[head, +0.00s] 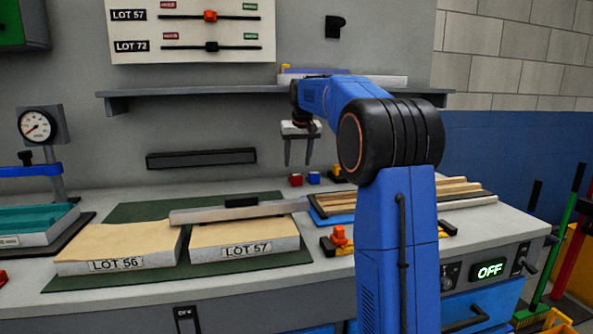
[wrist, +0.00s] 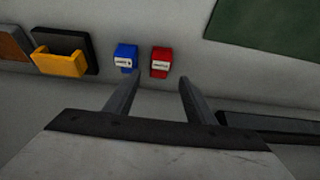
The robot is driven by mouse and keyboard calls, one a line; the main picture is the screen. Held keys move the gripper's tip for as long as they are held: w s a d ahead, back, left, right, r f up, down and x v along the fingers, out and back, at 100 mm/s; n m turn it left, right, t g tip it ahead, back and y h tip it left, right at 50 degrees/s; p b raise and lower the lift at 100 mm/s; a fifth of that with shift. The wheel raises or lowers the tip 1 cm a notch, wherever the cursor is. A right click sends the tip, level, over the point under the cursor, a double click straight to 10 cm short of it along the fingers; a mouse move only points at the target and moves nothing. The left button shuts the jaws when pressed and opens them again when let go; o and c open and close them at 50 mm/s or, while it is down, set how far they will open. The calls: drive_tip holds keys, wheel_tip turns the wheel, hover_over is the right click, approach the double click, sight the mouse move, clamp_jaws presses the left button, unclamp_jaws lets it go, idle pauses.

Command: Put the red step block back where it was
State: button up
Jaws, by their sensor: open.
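The red step block (head: 296,180) stands on the bench top near the back, just left of a similar blue block (head: 313,178). In the wrist view the red block (wrist: 161,62) is right of the blue one (wrist: 125,57), with a small gap between them; each has a white label.
Two panels marked LOT 56 (head: 118,246) and LOT 57 (head: 243,236) lie on a green mat (head: 190,281), with a metal bar (head: 240,211) across them. A shelf (head: 200,97) hangs behind my arm. A black-and-yellow holder (wrist: 62,58) is beside the blue block. Wood strips (head: 455,192) lie right.

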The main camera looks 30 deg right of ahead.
drive_tip(key=shift+v, duration=2.45)
